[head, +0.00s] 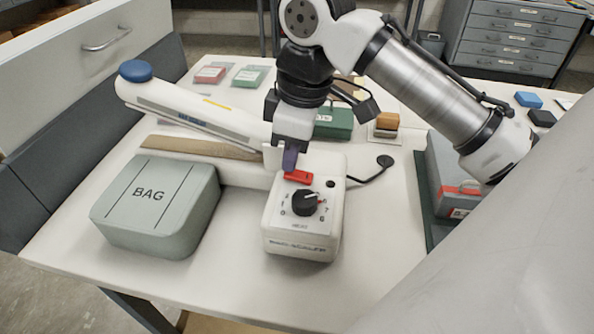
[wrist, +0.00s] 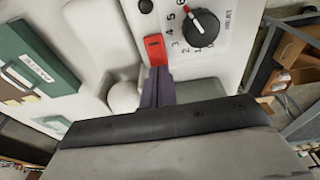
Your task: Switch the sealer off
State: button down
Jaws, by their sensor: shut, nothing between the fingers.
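The sealer (head: 300,240) is a white box with a long white arm (head: 195,112) ending in a blue knob (head: 136,71), raised at the left. Its red switch (head: 298,176) sits on top, behind a black heat dial (head: 304,203). The red switch (wrist: 155,49) and the dial (wrist: 200,28) also show in the wrist view. My gripper (head: 290,160) is shut and empty, pointing down at the rear end of the red switch. In the wrist view the fingertips (wrist: 157,76) are at the switch's edge; I cannot tell whether they touch it. Which way the switch is tipped is unclear.
A grey-green block marked BAG (head: 155,205) lies left of the sealer. A green box (head: 333,123) and a small orange-topped item (head: 387,121) stand behind. A grey case (head: 450,175) is at the right. The table's front is clear.

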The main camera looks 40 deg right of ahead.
jog(key=shift+f, duration=0.55)
jog(key=shift+r, duration=0.1)
notch_tip(320, 180, up, 7)
jog(key=p, duration=0.6)
jog(key=shift+p, duration=0.3)
dwell(0.5)
